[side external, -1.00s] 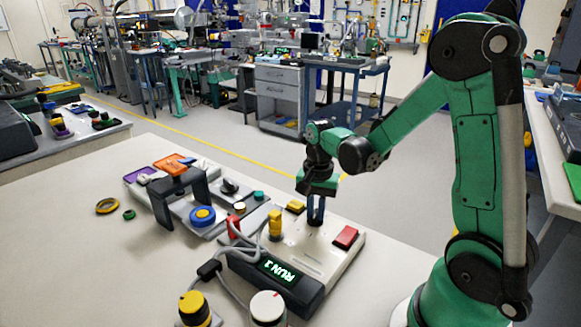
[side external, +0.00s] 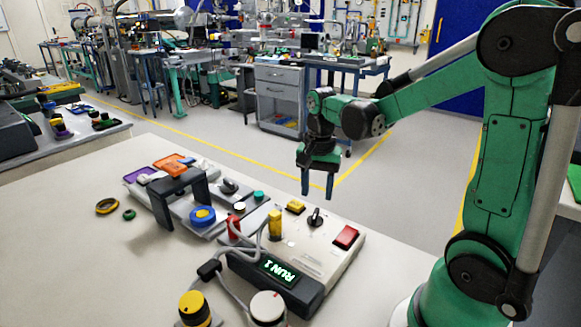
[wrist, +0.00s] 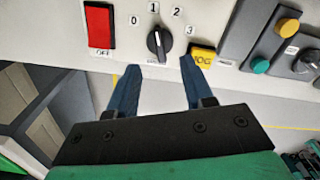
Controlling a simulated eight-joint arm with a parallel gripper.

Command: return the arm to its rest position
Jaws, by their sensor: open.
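My green arm reaches in from the right in the side view. My gripper (side external: 318,185) hangs fingers down above the far edge of the control box (side external: 325,262), apart from it. Its two blue fingers are open and empty. In the wrist view my gripper (wrist: 158,75) shows spread fingers with the black selector knob (wrist: 159,41) ahead of and between them. The knob also stands clear on the box in the side view (side external: 316,217). In the wrist view it points near the 1 mark.
Grey cables cross the box's left side. The air above is free.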

